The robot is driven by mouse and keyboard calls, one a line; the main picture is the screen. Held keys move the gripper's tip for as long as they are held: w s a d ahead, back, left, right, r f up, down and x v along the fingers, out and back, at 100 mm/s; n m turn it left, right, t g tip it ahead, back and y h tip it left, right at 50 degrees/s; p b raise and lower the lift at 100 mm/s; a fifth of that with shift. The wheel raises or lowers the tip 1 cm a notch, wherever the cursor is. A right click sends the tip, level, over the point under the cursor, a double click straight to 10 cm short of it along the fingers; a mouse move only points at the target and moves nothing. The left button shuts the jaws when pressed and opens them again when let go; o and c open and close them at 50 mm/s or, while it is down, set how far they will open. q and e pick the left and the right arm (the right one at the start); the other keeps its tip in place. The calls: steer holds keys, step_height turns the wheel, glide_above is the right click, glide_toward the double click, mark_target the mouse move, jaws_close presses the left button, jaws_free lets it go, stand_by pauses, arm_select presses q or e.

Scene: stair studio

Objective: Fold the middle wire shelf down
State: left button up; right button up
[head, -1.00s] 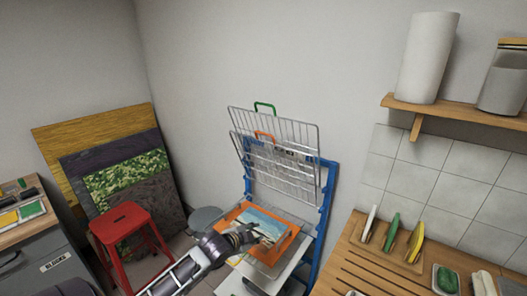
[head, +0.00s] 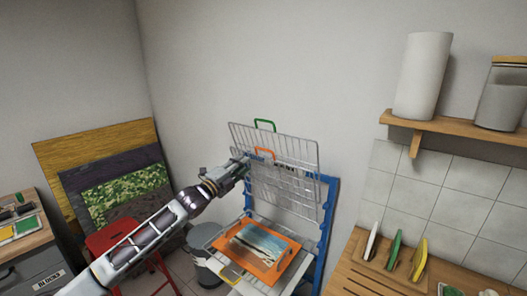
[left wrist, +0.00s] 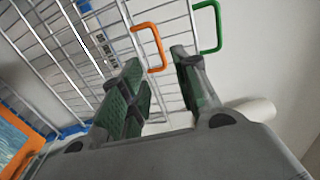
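The middle wire shelf (head: 285,190) stands folded up, steeply tilted, on the blue rack. Its orange handle (head: 264,151) is at its upper edge and also shows in the left wrist view (left wrist: 152,46). My left gripper (head: 243,165) is just left of the orange handle in the head view. In the left wrist view my left gripper (left wrist: 158,60) is open, and the orange handle appears between its fingertips. Whether they touch it I cannot tell. My right gripper is not in view.
The top shelf, with a green handle (head: 265,122), is also up, behind the middle one. A bin (head: 203,260) and red stool (head: 110,236) stand left; a wooden counter (head: 360,270) is right.

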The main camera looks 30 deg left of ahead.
mark_target(264, 150)
arm_select(q)
steer(key=shift+w, duration=0.2)
stand_by(0.3)
steer(key=shift+w+d+r+p, duration=0.25)
steer(key=shift+w+p, duration=0.25)
steer(key=shift+w, duration=1.7)
steer(key=shift+w+d+r+p, duration=0.1)
steer(key=shift+w+r+p, duration=0.3)
steer(key=shift+w, duration=1.8)
steer(key=shift+w+d+r+p, duration=0.2)
steer(key=shift+w+p, duration=0.4)
steer(key=shift+w, duration=1.6)
steer(key=shift+c, duration=0.3)
jaws_close()
